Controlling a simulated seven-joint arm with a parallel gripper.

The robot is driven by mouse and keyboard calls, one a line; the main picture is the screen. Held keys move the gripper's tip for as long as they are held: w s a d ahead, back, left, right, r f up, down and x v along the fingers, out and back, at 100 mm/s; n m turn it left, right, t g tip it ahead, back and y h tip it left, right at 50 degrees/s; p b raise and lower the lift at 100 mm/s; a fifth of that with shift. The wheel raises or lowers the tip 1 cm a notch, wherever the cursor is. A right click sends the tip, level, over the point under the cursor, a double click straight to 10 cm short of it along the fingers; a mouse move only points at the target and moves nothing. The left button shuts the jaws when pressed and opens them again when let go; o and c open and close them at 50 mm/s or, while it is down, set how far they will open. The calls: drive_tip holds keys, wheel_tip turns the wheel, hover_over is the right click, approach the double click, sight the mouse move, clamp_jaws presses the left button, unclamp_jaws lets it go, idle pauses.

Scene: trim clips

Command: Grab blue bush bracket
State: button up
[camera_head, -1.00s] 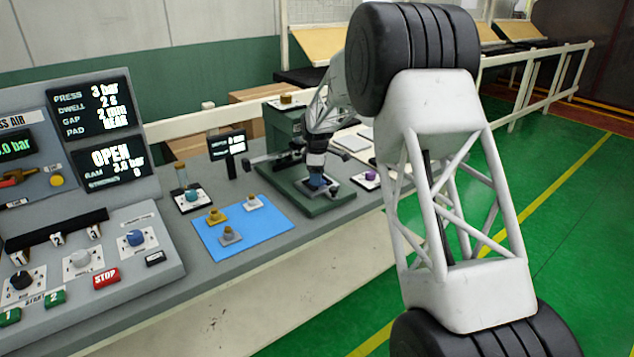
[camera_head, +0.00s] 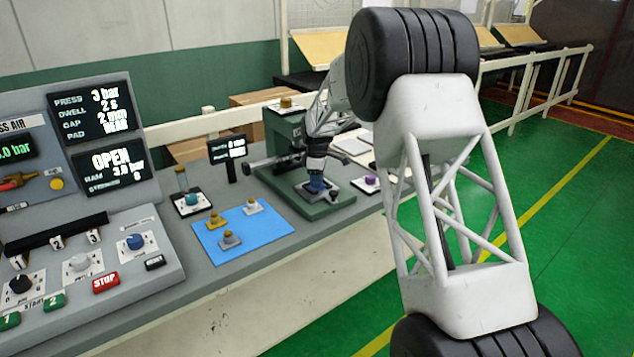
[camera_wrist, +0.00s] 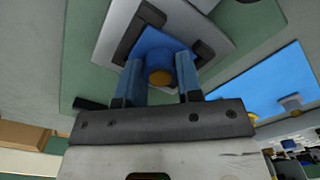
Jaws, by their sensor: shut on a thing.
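The blue bush bracket (camera_head: 316,186) is at the light plate on the green press base in the head view. In the wrist view the blue bracket (camera_wrist: 158,42) shows with its brass-coloured bush (camera_wrist: 160,76) between the fingers. My gripper (camera_head: 317,176) points down at it from above. In the wrist view my gripper (camera_wrist: 160,82) has one finger on each side of the bush and is shut on the bracket. Dark corner blocks stand close around the bracket on the plate. I cannot tell whether it is clear of the plate.
A blue mat (camera_head: 262,236) with several small brackets lies left of the press base (camera_head: 318,209). A teal part (camera_head: 191,199) and a purple part (camera_head: 371,180) sit on small plates either side. The control panel (camera_head: 85,262) fills the left.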

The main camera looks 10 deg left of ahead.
drive_tip(key=shift+r, duration=0.15)
drive_tip(key=shift+r, duration=1.45)
drive_tip(key=shift+s+r, duration=0.2)
drive_tip(key=s+d, duration=0.2)
drive_tip(key=s, duration=0.5)
drive_tip(key=s+d+r, duration=0.1)
drive_tip(key=s+d, duration=0.2)
drive_tip(key=s, duration=0.4)
drive_tip(key=shift+s+d+r, duration=0.15)
drive_tip(key=shift+s+r, duration=0.05)
drive_tip(key=shift+s, duration=0.15)
